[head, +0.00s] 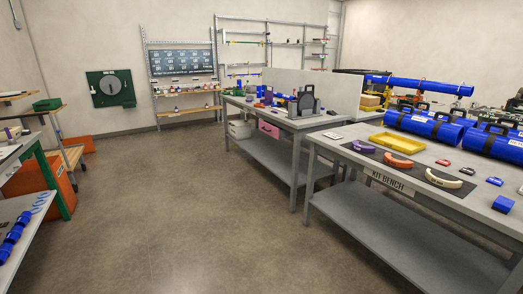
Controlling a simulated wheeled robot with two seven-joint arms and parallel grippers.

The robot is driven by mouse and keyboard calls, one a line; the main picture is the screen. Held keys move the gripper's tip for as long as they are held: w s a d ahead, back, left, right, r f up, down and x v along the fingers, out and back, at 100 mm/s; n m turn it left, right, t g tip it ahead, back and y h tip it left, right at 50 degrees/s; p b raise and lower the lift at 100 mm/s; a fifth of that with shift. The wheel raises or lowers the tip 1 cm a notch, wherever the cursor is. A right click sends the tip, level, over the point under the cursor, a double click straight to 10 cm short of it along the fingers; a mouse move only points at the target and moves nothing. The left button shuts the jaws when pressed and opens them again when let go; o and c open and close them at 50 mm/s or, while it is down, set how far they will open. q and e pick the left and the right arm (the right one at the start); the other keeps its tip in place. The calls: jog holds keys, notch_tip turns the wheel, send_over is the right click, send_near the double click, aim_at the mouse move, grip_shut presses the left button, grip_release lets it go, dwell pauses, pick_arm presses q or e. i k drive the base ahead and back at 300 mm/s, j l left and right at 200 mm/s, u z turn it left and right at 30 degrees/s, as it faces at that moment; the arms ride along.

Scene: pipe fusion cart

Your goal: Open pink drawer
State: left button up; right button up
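The pink drawer (269,130) is small in the head view, a little right of the middle. It hangs under the top of the far grey workbench (290,123), on the side that faces the aisle. Its front looks about in line with the bench edge, but at this distance I cannot tell for sure whether it is fully shut. Its handle is too small to make out. A pale grey drawer or bin (239,129) is to its left under the same bench. Neither of my grippers is in view.
Open grey floor (180,200) lies ahead and leads to the drawer side of the bench. The kit bench (400,255) with blue cylinders (425,124) and a yellow tray (397,143) stands at the right. Shelves and an orange bin (45,185) line the left.

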aim_at(267, 127)
jog(key=i+u, duration=0.25)
jog(key=i, duration=3.7)
jog(key=i+j+z, duration=0.1)
jog(key=i, duration=1.8)
